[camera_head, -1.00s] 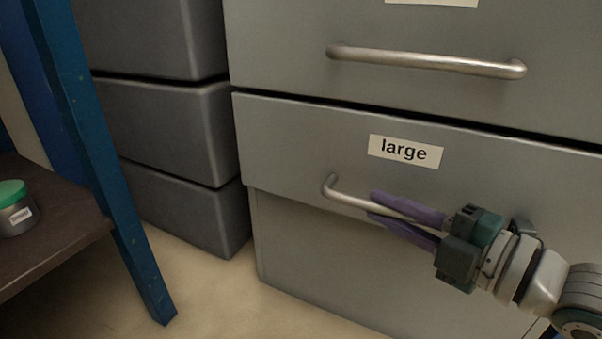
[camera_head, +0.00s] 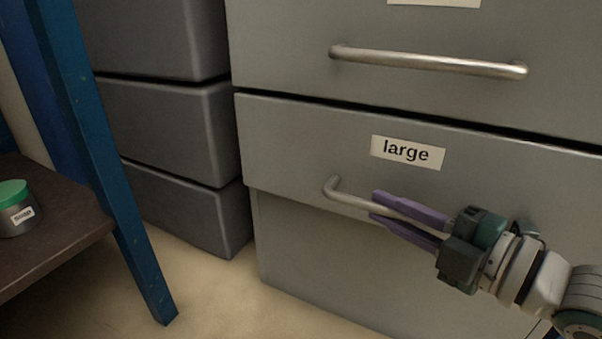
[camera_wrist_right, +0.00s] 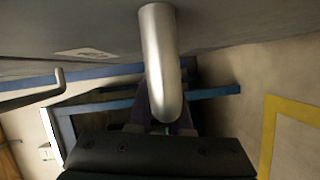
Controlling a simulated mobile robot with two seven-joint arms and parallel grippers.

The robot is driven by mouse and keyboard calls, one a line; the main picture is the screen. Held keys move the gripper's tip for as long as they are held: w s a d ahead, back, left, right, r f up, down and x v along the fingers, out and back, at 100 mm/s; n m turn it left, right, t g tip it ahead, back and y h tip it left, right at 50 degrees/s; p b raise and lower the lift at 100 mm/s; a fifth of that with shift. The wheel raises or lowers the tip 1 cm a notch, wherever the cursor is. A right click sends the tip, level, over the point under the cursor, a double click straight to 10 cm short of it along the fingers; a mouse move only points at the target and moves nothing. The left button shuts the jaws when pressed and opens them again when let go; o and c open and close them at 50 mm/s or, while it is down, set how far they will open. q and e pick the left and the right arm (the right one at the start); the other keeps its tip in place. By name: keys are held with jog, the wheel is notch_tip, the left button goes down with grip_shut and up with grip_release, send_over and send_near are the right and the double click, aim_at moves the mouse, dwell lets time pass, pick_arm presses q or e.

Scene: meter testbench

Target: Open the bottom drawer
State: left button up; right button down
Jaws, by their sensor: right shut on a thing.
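The bottom drawer (camera_head: 300,145) is grey with a label reading "large" (camera_head: 407,151). Its front looks nearly flush with the drawer above it. Its metal bar handle (camera_head: 345,196) runs across below the label. My right gripper (camera_head: 374,204) has its purple fingers shut on this handle, one above and one below the bar; they hide part of it. In the right wrist view the handle (camera_wrist_right: 163,65) fills the middle, close in front of the gripper, with the drawer face above. My left gripper is not in view.
An upper drawer with its own handle (camera_head: 430,62) is above. Dark grey boxes (camera_head: 165,125) stand to the left. A blue post (camera_head: 105,165) and a brown shelf (camera_head: 50,235) with a green-lidded jar (camera_head: 14,208) are at far left. Floor (camera_head: 240,300) in front is bare.

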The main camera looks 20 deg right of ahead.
jog(key=shift+a+r, duration=0.1)
dwell(0.3)
jog(key=shift+s+a+p, duration=0.2)
jog(key=shift+s+p, duration=0.05)
jog(key=shift+p, duration=0.15)
jog(key=s+a+p, duration=0.7)
jog(key=s+a, duration=1.1)
jog(key=a, duration=0.3)
jog(key=shift+s+a, duration=0.25)
jog(key=shift+a, duration=0.15)
jog(key=c, duration=0.8)
grip_release()
jog(key=shift+d, duration=0.1)
jog(key=shift+c, duration=0.2)
